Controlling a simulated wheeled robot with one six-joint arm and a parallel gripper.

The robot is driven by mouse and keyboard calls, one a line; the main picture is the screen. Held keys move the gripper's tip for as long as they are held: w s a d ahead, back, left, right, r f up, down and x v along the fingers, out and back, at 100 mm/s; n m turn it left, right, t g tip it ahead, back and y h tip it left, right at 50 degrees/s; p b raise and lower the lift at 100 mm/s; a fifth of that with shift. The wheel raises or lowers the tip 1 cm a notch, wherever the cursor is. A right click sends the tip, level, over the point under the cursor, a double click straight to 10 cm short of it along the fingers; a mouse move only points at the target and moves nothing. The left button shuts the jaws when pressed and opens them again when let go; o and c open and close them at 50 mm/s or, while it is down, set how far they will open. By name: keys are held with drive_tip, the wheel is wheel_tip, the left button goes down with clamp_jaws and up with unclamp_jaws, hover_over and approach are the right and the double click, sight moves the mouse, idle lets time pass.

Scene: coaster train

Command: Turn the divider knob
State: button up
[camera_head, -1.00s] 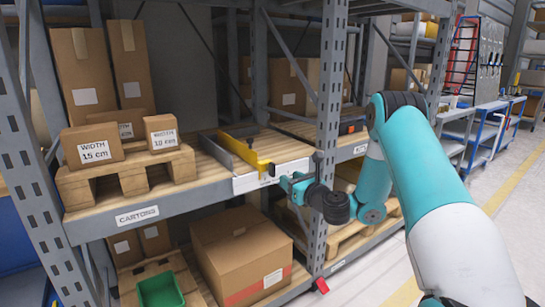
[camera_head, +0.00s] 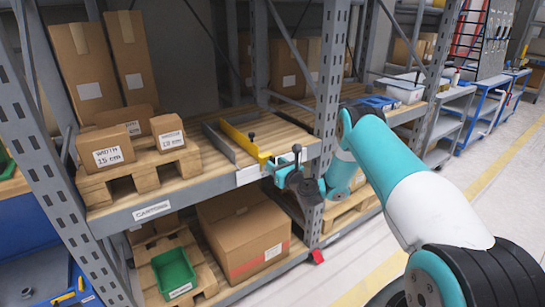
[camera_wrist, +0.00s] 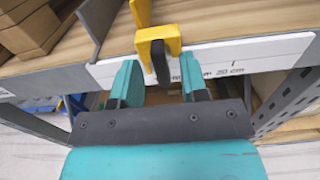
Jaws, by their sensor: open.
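The yellow divider (camera_head: 238,139) lies on the wooden shelf beside a grey divider plate (camera_head: 219,142). In the wrist view its yellow bracket (camera_wrist: 172,34) hooks over the shelf's front edge. A dark knob (camera_wrist: 161,64) hangs at the front of the bracket, its long side nearly upright. My gripper (camera_wrist: 160,80) is open, with one teal finger on each side of the knob and slightly short of it; I see no contact. In the head view my gripper (camera_head: 276,170) is at the shelf front by the bracket, and the front knob is hard to make out.
A white scale strip (camera_wrist: 230,58) marked 20 cm runs along the shelf edge. Labelled cartons (camera_head: 106,148) stand on a small pallet to the left. A grey rack upright (camera_head: 328,90) stands close to my arm. A green bin (camera_head: 173,270) is below.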

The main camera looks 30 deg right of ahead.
drive_tip(key=shift+w, duration=1.2)
clamp_jaws()
